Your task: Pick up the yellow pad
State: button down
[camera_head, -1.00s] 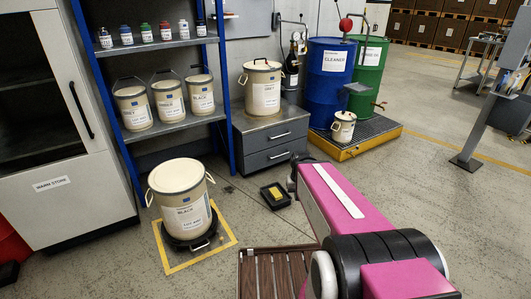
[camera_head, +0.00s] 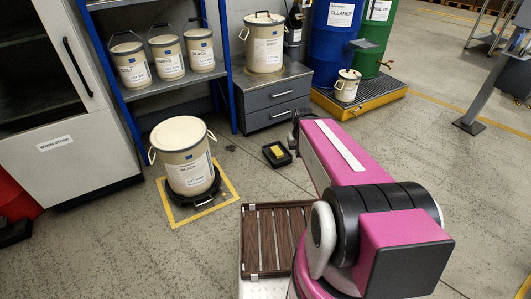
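The yellow pad (camera_head: 278,150) lies in a small black tray (camera_head: 286,161) on the floor, just in front of the grey drawer cabinet. My magenta arm reaches out from the lower right, and its dark far end shows close to the right of the tray. The fingers of my gripper cannot be made out in this view; they are hidden behind or beyond the arm. The pad appears to rest in the tray with nothing touching it.
A large cream drum (camera_head: 187,170) stands on a black dolly inside a yellow floor square (camera_head: 176,218), left of the tray. The drawer cabinet (camera_head: 268,112) is behind it. A brown slatted deck (camera_head: 252,268) is at the bottom. A yellow-edged spill pallet (camera_head: 356,121) stands at back right.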

aim_at(275, 150)
jog(key=i+l+u, duration=0.1)
jog(key=i, duration=0.3)
jog(key=i+l+u, duration=0.1)
jog(key=i+l, duration=0.2)
jog(key=i+l+u, duration=0.1)
jog(key=i, duration=0.35)
jog(key=l, duration=0.1)
